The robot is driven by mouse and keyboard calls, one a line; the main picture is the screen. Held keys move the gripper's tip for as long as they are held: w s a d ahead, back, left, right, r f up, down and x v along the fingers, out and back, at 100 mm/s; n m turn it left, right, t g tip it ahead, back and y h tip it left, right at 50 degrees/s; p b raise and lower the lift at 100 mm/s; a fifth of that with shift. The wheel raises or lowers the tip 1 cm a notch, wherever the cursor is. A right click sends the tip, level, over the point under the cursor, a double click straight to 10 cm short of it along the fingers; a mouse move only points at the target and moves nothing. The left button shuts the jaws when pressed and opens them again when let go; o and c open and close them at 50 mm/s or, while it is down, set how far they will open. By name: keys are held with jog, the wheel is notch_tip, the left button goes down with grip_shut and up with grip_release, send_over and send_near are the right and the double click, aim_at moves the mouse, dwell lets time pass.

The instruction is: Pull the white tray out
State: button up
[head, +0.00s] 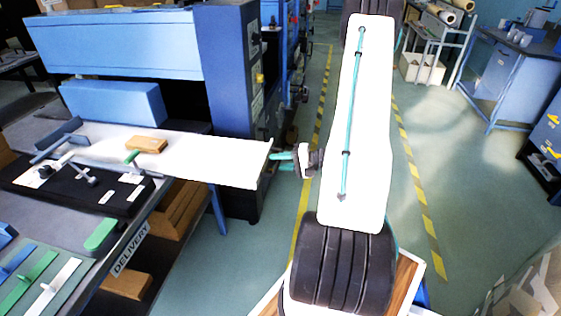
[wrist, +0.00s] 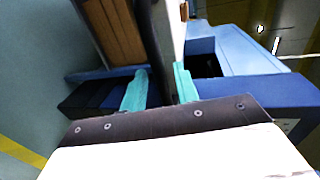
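The white tray (head: 218,163) is a flat pale board reaching out from the blue machine, with a wooden block (head: 147,145) lying on it. Its right end has a slightly raised lip. My gripper (head: 272,157) is at that right end, with teal fingertips at the lip. In the wrist view my gripper (wrist: 160,82) has its two teal fingers apart, with a gap between them. The tray's pale edge (wrist: 169,35) shows beyond and in line with this gap. I cannot tell whether either finger touches the tray.
The blue machine (head: 228,75) stands behind the tray. A dark bench marked DELIVERY (head: 131,249) lies at the front left, with wooden blocks (head: 180,207) below the tray. Open green floor lies to the right, between yellow striped lines. A blue table (head: 505,65) stands far right.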

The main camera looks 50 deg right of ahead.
jog(key=shift+s, duration=0.1)
jog(key=v, duration=0.7)
jog(key=shift+s+d, duration=0.2)
jog(key=shift+s, duration=0.05)
jog(key=s+a+r+n+g+h, duration=0.2)
jog(key=s+a+r+n+g, duration=0.2)
jog(key=a+r, duration=0.5)
jog(key=s+a+r+n+g+h, duration=0.2)
jog(key=s+a+r+n+g, duration=0.2)
jog(key=a+r, duration=0.5)
jog(key=s+a+r+n+g+h, duration=0.3)
jog(key=a+r, duration=0.7)
jog(key=a, duration=0.7)
jog(key=shift+s+a+n+g, duration=0.2)
jog(key=shift+s+n+g, duration=0.25)
jog(key=shift+n+g, duration=0.3)
